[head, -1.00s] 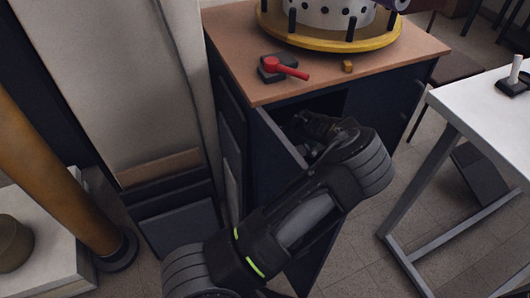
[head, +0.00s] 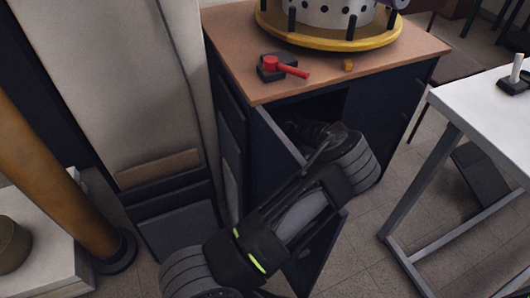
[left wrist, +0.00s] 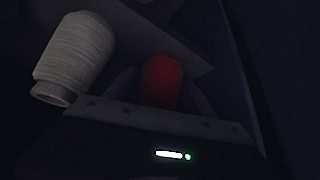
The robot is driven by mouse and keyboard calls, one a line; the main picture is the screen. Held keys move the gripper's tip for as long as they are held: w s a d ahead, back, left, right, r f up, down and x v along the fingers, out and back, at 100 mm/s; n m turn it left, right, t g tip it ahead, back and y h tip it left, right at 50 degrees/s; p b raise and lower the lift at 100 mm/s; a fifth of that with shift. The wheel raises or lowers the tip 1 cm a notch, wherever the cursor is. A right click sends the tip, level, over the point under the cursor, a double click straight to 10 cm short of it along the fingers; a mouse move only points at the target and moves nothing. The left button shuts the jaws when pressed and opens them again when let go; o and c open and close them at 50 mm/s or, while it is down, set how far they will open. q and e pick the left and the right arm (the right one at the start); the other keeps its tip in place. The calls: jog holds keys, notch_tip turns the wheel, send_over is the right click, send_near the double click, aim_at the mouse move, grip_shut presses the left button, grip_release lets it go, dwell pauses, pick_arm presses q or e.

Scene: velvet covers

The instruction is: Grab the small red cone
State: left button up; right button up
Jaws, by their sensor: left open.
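The small red cone (left wrist: 162,80) shows in the left wrist view, in a dark space, just beyond the gripper's edge and roughly centred between the dim fingers. My left gripper (left wrist: 160,92) is open, with the cone between or just ahead of its fingers; contact cannot be told. In the head view my left gripper (head: 312,132) reaches into the dark opening of the blue cabinet (head: 385,115), and its fingertips are hidden. The red cone is not visible in the head view. My right gripper is not in view.
A larger whitish thread cone (left wrist: 75,55) leans left of the red one. An open cabinet panel (head: 280,135) stands beside my arm. On the cabinet top are a red-handled tool (head: 285,66) and a yellow round machine (head: 330,38). A white table (head: 485,115) is at right.

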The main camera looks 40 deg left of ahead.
pick_arm(q)
jog(key=shift+c, duration=0.3)
jog(key=c, duration=1.1)
